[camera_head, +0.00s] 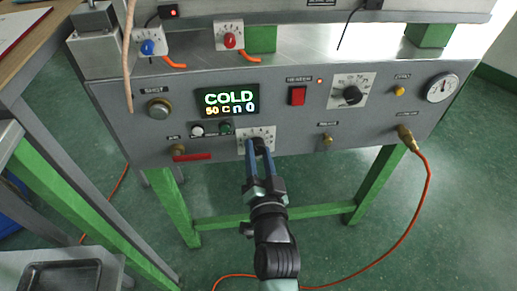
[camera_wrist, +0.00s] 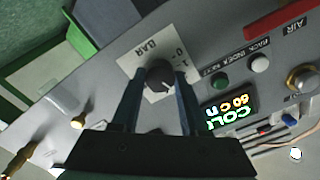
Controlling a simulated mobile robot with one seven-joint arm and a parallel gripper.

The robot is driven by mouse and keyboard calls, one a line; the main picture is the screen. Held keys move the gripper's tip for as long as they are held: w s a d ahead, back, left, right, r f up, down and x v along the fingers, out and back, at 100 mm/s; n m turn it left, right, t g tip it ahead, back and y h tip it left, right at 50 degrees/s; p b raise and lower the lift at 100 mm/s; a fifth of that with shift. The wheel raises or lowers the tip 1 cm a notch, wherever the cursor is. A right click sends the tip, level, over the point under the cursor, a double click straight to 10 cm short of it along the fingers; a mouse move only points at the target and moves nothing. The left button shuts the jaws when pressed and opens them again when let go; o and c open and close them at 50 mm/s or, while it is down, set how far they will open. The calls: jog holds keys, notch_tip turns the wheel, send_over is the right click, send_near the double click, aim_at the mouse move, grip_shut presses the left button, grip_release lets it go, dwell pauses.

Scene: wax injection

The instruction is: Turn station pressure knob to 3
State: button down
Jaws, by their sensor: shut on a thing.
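The station pressure knob (camera_wrist: 158,73) is a round black knob on a white dial plate (camera_wrist: 130,62) marked BAR. In the wrist view the marks 0 and 1 show on the plate; the other marks are hidden by my fingers, and I cannot tell which mark the knob points to. My gripper (camera_head: 258,152) reaches the lower middle of the grey station panel (camera_head: 300,135). Its two blue fingers are shut on the knob, one on each side. In the head view the fingers mostly cover the knob.
A lit display (camera_head: 230,102) reads COLD, above a white button (camera_head: 197,129) and a green button (camera_head: 226,128). A red hose (camera_head: 425,195) hangs at the right.

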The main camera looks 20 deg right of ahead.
jog(key=shift+m, duration=0.4)
jog(key=shift+c, duration=2.1)
grip_release()
jog(key=shift+s, duration=0.1)
jog(key=p+v, duration=0.2)
jog(key=v, duration=1.1)
jog(key=shift+r, duration=0.1)
